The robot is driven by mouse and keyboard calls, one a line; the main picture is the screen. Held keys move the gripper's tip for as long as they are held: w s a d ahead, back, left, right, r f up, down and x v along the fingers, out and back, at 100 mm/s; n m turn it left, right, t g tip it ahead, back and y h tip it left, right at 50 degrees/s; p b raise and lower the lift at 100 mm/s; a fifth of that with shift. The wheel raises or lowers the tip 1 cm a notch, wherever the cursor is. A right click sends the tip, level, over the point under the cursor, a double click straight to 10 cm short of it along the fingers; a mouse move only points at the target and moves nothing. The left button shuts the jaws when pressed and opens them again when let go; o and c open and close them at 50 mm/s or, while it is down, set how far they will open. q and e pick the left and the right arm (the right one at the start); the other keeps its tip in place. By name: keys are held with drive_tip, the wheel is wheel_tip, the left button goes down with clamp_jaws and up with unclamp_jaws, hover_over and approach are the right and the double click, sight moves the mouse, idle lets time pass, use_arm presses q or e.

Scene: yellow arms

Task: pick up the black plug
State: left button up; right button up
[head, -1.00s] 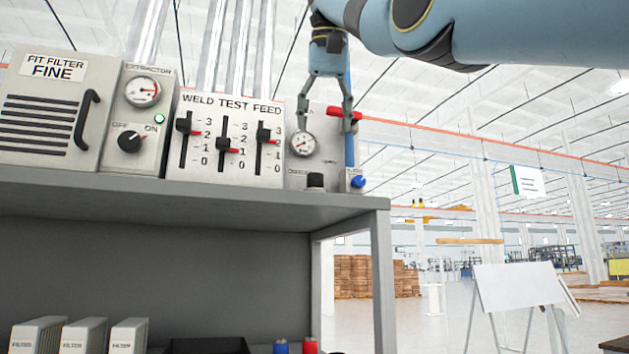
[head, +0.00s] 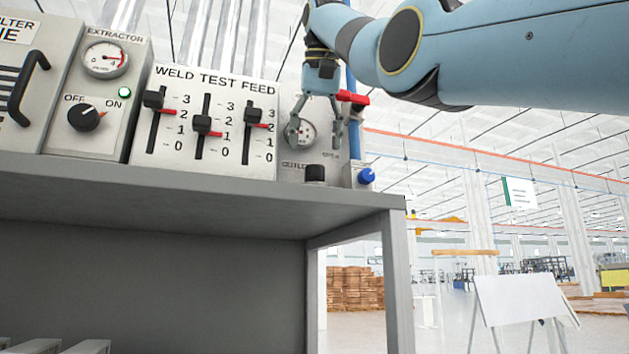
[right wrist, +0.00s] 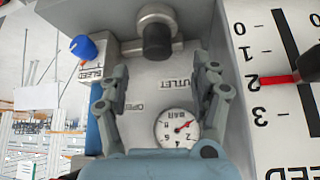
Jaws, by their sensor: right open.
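The black plug (head: 315,174) sits in the outlet fitting at the bottom of the grey panel on the shelf, just left of a blue knob. It also shows in the right wrist view as a dark cylinder on a metal collar (right wrist: 157,40). My right gripper (head: 316,142) is open, pointing down in front of the panel gauge, above the plug. In the right wrist view its fingers (right wrist: 160,76) are spread wide, with the plug beyond the tips and nothing between them. My left gripper is not in view.
The blue bleed knob (head: 366,175) and a blue pipe with a red handle (head: 352,97) stand close on the right. The weld test feed panel (head: 205,125) with sliders is on the left. The grey shelf (head: 200,205) runs underneath; open floor lies to the right.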

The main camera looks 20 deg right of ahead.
sight(316, 165)
drive_tip(key=shift+x, duration=1.2)
drive_tip(key=p+x, duration=0.2)
drive_tip(key=x, duration=0.1)
drive_tip(key=shift+d, duration=0.2)
drive_tip(key=shift+s+f, duration=0.1)
drive_tip(key=shift+s, duration=0.05)
drive_tip(key=shift+c, duration=1.5)
drive_tip(key=c, duration=0.9)
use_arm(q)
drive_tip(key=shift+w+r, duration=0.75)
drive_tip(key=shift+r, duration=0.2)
use_arm(e)
drive_tip(key=shift+c, duration=0.2)
